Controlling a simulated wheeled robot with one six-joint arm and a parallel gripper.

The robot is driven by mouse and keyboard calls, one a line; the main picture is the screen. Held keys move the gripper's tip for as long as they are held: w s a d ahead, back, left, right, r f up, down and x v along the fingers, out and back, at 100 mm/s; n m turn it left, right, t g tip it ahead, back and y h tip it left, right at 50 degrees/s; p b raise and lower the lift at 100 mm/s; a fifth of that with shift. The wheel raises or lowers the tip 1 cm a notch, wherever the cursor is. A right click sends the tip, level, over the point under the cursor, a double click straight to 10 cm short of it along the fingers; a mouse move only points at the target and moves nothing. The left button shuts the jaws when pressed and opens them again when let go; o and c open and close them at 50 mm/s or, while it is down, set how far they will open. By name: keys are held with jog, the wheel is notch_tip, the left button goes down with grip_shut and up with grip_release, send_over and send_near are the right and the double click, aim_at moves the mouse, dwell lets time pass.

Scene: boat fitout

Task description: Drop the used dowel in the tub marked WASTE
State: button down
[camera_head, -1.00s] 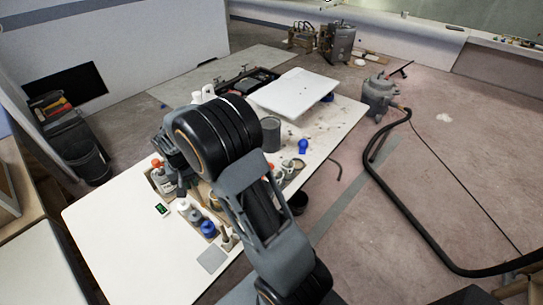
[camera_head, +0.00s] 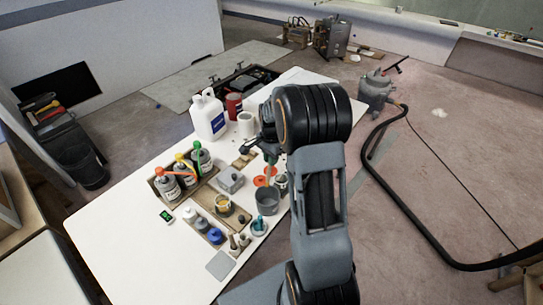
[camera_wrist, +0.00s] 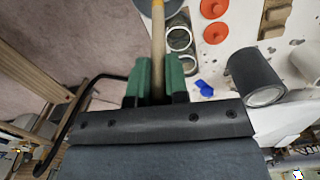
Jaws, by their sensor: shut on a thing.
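My gripper (camera_head: 268,156) is shut on a thin wooden dowel (camera_head: 268,173), which hangs down from it. In the wrist view the dowel (camera_wrist: 158,42) runs between the green fingers (camera_wrist: 157,82) and out past the top edge. Its lower end is over or inside a grey open tub (camera_head: 267,204) on the table; I cannot tell which. The rim of a grey round vessel (camera_wrist: 142,5) shows at the wrist view's top edge, behind the dowel. No WASTE marking is readable in either view.
Capped bottles (camera_head: 172,185) stand in a holder at left, with small jars (camera_head: 198,226) nearer. A white jug (camera_head: 208,117) and red can (camera_head: 234,105) stand behind. A dark can (camera_wrist: 252,74) and orange lids (camera_wrist: 214,8) lie close by. The table's left front is clear.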

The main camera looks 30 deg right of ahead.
jog(key=shift+s+d+f+m, duration=0.1)
jog(key=shift+d+f+m, duration=0.1)
jog(key=shift+d+m, duration=0.1)
notch_tip(320, 180, down, 8)
jog(key=b, duration=0.6)
jog(key=shift+s+a, duration=0.2)
jog(key=shift+a, duration=0.25)
jog(key=c, duration=1)
grip_release()
jog(key=shift+c, duration=0.2)
jog(key=shift+r, duration=0.1)
jog(key=r, duration=0.9)
jog(key=r+b, duration=0.1)
jog(key=r, duration=0.3)
jog(key=shift+w+d+r, duration=0.35)
